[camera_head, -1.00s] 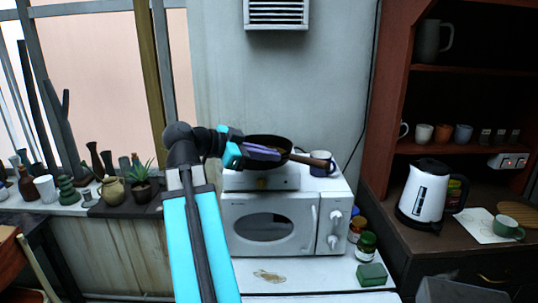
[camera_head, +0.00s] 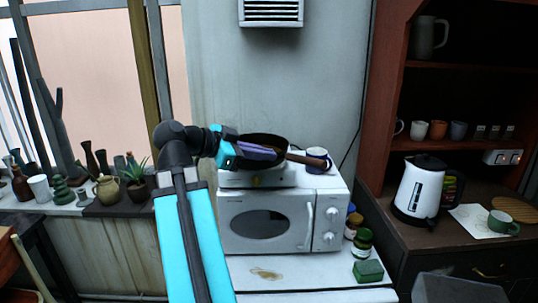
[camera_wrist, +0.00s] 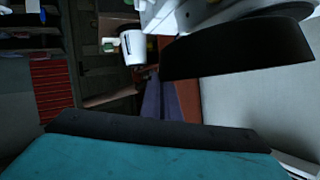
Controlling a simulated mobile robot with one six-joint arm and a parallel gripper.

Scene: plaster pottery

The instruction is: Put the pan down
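The pan (camera_head: 265,138) is dark and round, with a brown wooden handle (camera_head: 308,161) pointing right. It is over the white box-shaped unit (camera_head: 258,178) on top of the microwave; I cannot tell whether it touches. My gripper (camera_head: 268,153), teal with purplish fingers, comes from the left in front of the pan. Its fingers appear closed around the handle near the pan's body. In the wrist view the purplish fingers (camera_wrist: 162,98) lie close together, the brown handle (camera_wrist: 112,98) sticks out beyond them, and a dark shape, likely the pan (camera_wrist: 235,48), is beside them. The exact contact is hidden.
The white microwave (camera_head: 265,222) stands on a white counter. A white and blue mug (camera_head: 317,160) is close to the handle. Jars (camera_head: 361,243) and a green block (camera_head: 368,271) are at right. A kettle (camera_head: 420,190) stands on the cabinet. Pots (camera_head: 108,188) line the left sill.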

